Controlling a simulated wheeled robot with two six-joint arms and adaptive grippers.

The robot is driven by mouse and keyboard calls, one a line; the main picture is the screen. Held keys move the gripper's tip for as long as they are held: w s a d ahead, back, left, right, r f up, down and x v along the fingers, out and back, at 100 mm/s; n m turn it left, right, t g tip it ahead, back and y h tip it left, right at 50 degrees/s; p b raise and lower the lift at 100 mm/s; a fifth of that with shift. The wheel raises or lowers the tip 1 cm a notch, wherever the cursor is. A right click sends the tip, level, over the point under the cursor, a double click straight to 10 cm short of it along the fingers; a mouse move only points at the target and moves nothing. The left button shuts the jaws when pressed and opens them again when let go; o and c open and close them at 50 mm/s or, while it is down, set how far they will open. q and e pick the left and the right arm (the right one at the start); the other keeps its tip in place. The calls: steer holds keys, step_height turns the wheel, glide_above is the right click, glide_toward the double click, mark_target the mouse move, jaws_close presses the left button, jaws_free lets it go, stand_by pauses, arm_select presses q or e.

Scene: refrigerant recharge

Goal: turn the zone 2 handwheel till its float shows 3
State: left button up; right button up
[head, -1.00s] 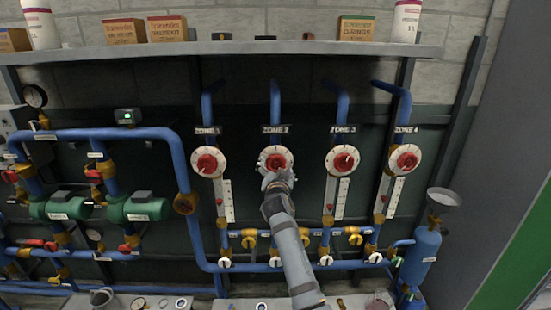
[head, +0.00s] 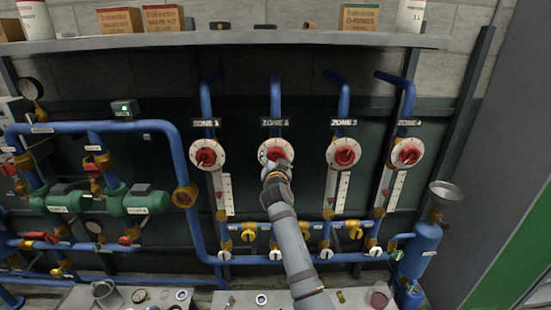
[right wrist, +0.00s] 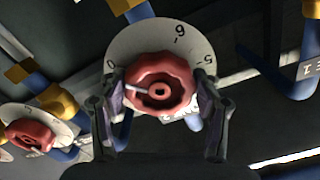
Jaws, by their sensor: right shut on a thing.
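The zone 2 handwheel (head: 275,154) is a red knob on a round white dial below the ZONE 2 label (head: 275,122). My right gripper (head: 278,166) is at its front, partly covering it. In the right wrist view the red handwheel (right wrist: 172,72) sits between the two fingers of my right gripper (right wrist: 160,95), which is shut on it from both sides. A white mark on the wheel points left in that view; dial numbers 6 and 5 show above and to the right. The zone 2 float scale is hidden behind my right arm. My left gripper is out of view.
Zone 1 (head: 206,153), zone 3 (head: 343,152) and zone 4 (head: 407,153) handwheels stand beside it, with white float scales below. Blue pipes, yellow valves (head: 249,232) and green pumps (head: 70,200) fill the lower wall. A shelf (head: 230,40) with boxes runs above.

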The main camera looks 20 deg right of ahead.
steer(key=n, duration=0.5)
steer(key=shift+n+p, duration=0.3)
steer(key=n+p, duration=0.1)
steer(key=n, duration=0.2)
steer(key=shift+d+n, duration=0.1)
steer(key=shift+n, duration=0.3)
steer(key=n+p, duration=0.1)
steer(key=n, duration=0.2)
steer(key=shift+r+n+p, duration=0.1)
steer(key=shift+n+p, duration=0.2)
steer(key=n+p, duration=0.2)
steer(key=n, duration=0.3)
steer(key=shift+p, duration=0.3)
steer(key=n+p, duration=0.1)
steer(key=n, duration=0.2)
steer(key=shift+n+p, duration=0.75)
steer(key=shift+n, duration=0.55)
